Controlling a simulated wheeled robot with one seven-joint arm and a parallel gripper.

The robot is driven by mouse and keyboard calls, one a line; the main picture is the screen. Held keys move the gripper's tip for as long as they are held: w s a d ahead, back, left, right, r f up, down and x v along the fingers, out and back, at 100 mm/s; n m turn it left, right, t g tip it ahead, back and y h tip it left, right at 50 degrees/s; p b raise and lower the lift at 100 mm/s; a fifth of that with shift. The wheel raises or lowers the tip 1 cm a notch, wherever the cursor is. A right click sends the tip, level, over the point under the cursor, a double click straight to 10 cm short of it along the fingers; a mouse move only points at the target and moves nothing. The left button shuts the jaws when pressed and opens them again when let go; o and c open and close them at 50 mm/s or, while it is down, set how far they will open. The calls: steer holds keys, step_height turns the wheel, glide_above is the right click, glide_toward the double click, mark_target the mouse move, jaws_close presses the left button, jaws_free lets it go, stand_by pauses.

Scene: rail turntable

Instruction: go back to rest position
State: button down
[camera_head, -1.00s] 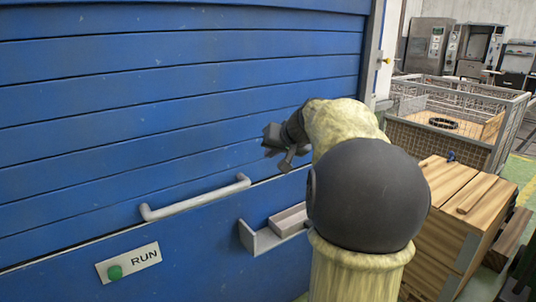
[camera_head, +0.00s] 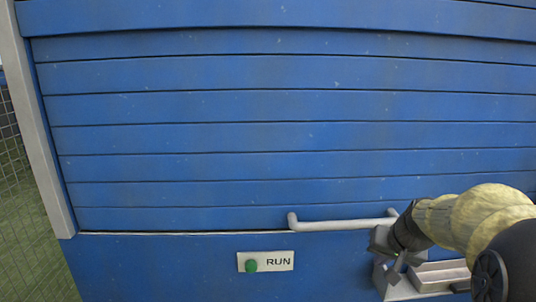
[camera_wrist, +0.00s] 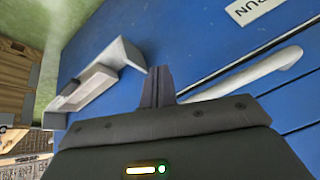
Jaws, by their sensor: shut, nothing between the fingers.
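My gripper (camera_head: 391,268) is at the lower right in the head view, in front of the blue shutter (camera_head: 270,140), just below the right end of its grey handle (camera_head: 345,224). In the wrist view my gripper (camera_wrist: 157,80) has its two dark fingers together with nothing between them. The handle (camera_wrist: 245,75) passes to the right of the fingers there. I cannot tell from these views how far the fingers are from the blue face.
A RUN plate with a green button (camera_head: 251,265) is on the blue panel left of my gripper. A grey bracket tray (camera_wrist: 95,85) juts out from the panel beside my gripper. A wire fence (camera_head: 14,150) stands at far left. Wooden boxes (camera_wrist: 15,80) show at the wrist view's left.

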steer(key=s+a+f+n+g, duration=0.3)
steer(key=s+a+f+n, duration=0.1)
steer(key=s+a+f, duration=1)
steer(key=w+p+v, duration=0.2)
steer(key=p+v, duration=0.9)
steer(key=w+r+p+v, duration=0.1)
steer(key=w+p+v, duration=0.2)
steer(key=p+v, duration=0.8)
steer(key=w+r+p+v, duration=0.1)
steer(key=w+p+v, duration=0.1)
steer(key=p+v, duration=1)
steer(key=shift+w+d+h, duration=0.25)
steer(key=shift+w+h, duration=0.05)
steer(key=shift+w, duration=0.1)
steer(key=shift+r, duration=0.1)
